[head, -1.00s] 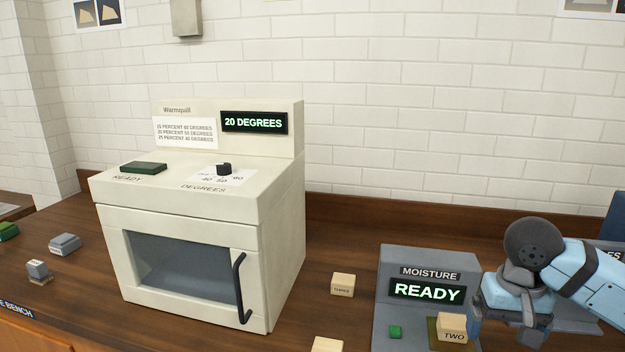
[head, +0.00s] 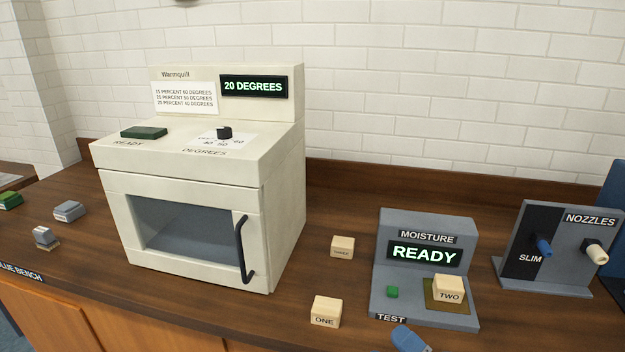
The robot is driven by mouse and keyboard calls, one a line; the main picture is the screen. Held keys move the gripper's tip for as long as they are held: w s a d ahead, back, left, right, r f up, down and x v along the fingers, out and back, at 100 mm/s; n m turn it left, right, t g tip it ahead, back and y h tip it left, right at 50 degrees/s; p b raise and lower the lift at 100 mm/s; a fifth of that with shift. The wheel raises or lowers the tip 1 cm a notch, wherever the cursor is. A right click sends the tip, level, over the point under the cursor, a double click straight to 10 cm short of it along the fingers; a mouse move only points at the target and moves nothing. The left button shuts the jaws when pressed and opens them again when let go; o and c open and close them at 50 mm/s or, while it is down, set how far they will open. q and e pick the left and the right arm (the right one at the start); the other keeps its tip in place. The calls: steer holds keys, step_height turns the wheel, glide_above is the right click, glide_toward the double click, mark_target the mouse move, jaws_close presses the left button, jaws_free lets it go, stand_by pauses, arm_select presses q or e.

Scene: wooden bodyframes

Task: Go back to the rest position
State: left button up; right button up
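Neither gripper shows clearly in the head view. A blue rounded piece (head: 410,339) at the bottom edge, below the moisture tester, is cut off by the frame, and I cannot tell what it is. The grey moisture tester (head: 375,262) reads READY. Wooden block TWO (head: 449,289) sits on its brownish pad. Block ONE (head: 326,311) and block THREE (head: 342,246) stand on the bench to the left of the tester.
The cream Warmquill oven (head: 284,225) stands shut, its display reading 20 DEGREES. A nozzle rack (head: 566,262) stands at right, with blue and cream nozzles. Small grey and green items lie at far left. The bench (head: 350,205) is clear behind the blocks.

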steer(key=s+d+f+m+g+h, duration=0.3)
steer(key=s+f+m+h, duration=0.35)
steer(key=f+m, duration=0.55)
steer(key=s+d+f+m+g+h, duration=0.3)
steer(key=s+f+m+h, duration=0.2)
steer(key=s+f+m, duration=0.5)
arm_select(q)
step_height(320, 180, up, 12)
steer(key=p, duration=1.3)
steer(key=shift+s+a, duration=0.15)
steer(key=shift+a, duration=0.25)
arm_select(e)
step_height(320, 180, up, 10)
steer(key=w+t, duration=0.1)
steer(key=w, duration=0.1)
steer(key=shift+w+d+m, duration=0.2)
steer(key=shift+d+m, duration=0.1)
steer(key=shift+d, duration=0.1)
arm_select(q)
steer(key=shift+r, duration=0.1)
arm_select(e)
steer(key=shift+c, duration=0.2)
